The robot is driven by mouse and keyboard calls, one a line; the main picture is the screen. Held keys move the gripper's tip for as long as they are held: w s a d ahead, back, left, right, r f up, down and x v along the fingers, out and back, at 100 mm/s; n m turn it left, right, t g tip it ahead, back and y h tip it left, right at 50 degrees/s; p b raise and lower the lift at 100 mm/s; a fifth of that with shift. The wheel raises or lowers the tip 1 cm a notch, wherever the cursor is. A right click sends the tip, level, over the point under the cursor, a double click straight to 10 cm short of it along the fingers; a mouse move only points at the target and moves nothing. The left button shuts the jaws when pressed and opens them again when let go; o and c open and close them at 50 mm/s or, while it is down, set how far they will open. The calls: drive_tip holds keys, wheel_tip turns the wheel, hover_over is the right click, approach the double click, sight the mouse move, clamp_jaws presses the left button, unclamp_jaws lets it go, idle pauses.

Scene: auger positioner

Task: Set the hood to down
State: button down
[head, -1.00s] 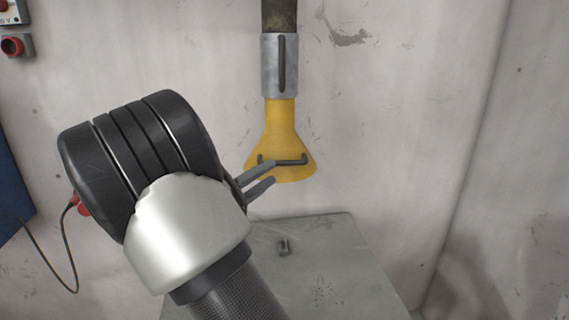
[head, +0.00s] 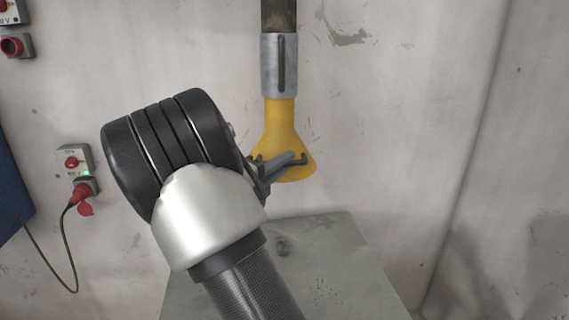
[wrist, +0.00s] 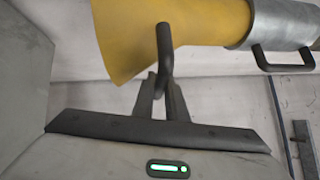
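The yellow hood (head: 283,122) is a flared funnel hanging below a grey metal collar (head: 280,65), with its wide mouth downward in the head view. A dark bar handle (head: 303,158) crosses its lower front. The hood (wrist: 205,24) lies sideways across the top of the wrist view, its handle (wrist: 163,45) reaching down between my fingertips. My gripper (head: 288,164) is at the handle. Its two fingers (wrist: 161,85) stand a narrow gap apart, about the handle's width, and appear shut on it. My fingers hide part of the handle in the head view.
A grey metal box top (head: 330,255) lies below the hood. The wall (head: 420,110) is close behind it. Red-and-grey sockets (head: 82,190) with a cable and a blue panel (head: 12,190) are at the left. The collar has its own handle (wrist: 283,64).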

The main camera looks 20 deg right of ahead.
wheel_tip(320, 180, down, 12)
drive_tip(key=shift+r, duration=0.2)
idle(0.4)
drive_tip(key=c, duration=1.8)
unclamp_jaws()
drive_tip(key=shift+o, duration=0.2)
drive_tip(key=shift+a, duration=0.1)
drive_tip(key=b+v, duration=0.1)
drive_tip(key=v, duration=1.6)
drive_tip(key=shift+s, duration=0.15)
drive_tip(key=shift+a, duration=0.1)
